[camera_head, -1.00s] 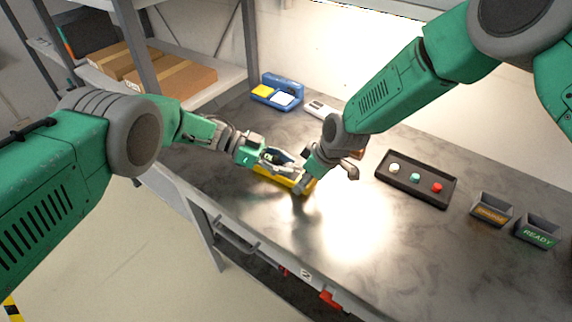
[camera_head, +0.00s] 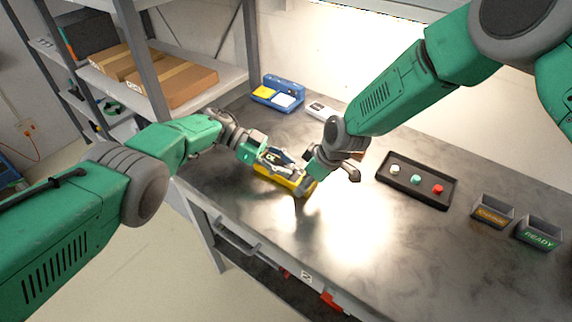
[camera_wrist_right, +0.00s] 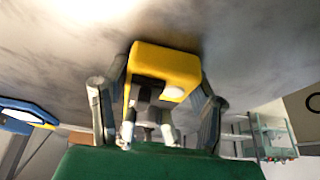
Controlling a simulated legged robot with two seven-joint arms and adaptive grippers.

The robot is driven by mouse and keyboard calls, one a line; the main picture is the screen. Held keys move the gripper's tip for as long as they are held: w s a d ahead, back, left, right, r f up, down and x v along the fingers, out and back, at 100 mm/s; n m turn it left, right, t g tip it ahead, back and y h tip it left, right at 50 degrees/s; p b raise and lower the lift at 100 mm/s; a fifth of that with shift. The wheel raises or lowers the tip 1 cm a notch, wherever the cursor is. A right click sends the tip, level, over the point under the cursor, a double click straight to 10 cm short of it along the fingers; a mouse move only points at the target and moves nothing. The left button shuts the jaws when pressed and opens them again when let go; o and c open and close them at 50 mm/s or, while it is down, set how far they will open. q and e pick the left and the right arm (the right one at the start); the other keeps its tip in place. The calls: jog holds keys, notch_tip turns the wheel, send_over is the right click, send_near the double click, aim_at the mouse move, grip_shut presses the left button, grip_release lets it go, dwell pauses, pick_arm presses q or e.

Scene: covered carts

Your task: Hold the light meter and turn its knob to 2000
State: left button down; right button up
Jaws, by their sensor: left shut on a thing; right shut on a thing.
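The light meter (camera_head: 299,187) is a yellow-cased device held just above the bench, mostly covered by my two hands. My left gripper (camera_head: 287,168) is shut on it from the left. My right gripper (camera_head: 313,177) reaches down from the upper right and is shut at the meter's right part. In the right wrist view the yellow case (camera_wrist_right: 168,62) shows between the right gripper's fingers (camera_wrist_right: 160,95), with a white round spot and dark parts below it. The knob's setting cannot be read in these frames.
A blue case (camera_head: 277,93) and a pale device (camera_head: 320,109) lie at the back of the bench. The front bench is clear.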

aim_at(287, 166)
pick_arm(q)
jog(key=shift+s+d, duration=0.1)
jog(key=shift+d, duration=0.1)
jog(key=c, duration=1.6)
grip_release()
jog(key=shift+r, duration=0.1)
notch_tip(287, 166, up, 10)
jog(key=shift+f, duration=0.15)
